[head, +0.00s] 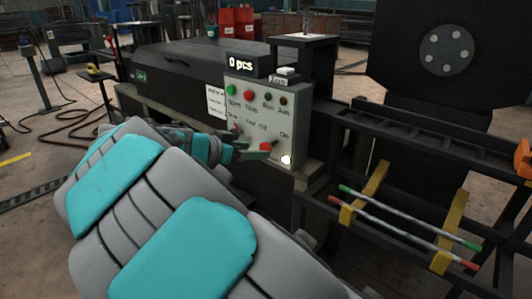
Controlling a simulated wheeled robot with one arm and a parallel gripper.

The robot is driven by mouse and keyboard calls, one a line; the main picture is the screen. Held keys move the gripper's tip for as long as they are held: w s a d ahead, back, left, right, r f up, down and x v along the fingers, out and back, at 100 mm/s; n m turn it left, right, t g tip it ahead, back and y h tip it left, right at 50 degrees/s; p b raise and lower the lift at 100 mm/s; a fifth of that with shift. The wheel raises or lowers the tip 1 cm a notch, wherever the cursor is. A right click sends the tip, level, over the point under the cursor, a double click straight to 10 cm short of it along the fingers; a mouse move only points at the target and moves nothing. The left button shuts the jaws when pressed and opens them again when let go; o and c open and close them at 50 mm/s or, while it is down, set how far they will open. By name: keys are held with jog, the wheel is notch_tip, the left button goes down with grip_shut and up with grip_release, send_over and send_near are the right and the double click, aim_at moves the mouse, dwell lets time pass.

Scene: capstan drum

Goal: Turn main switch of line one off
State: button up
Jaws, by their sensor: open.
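The control panel (262,118) is a light box on the machine, with a row of buttons and lamps above and controls below. A small red control (266,146) sits in its lower part, near lettering that seems to read Off and On; I take it for the main switch. A white round spot (286,160) lies to its right, possibly a lit lamp. My gripper (250,150) is open at the panel's lower left, close to the red control. Whether it touches the control cannot be told. My arm hides the panel's lower left surroundings.
A display reading "0 pcs" (246,61) stands on the panel. A dark machine cover (190,62) is behind left. At right, a dark rail frame (400,134) and yellow brackets (449,228) holding two rods stand close by. Cables (62,128) lie on the floor at left.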

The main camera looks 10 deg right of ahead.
aim_at(263, 148)
jog(key=x, duration=0.5)
jog(key=w+x, duration=0.1)
jog(key=x, duration=0.1)
jog(key=shift+w+a+p, duration=0.1)
jog(key=shift+a+p, duration=0.1)
jog(key=shift+p, duration=0.2)
jog(key=shift+c, duration=0.4)
grip_shut()
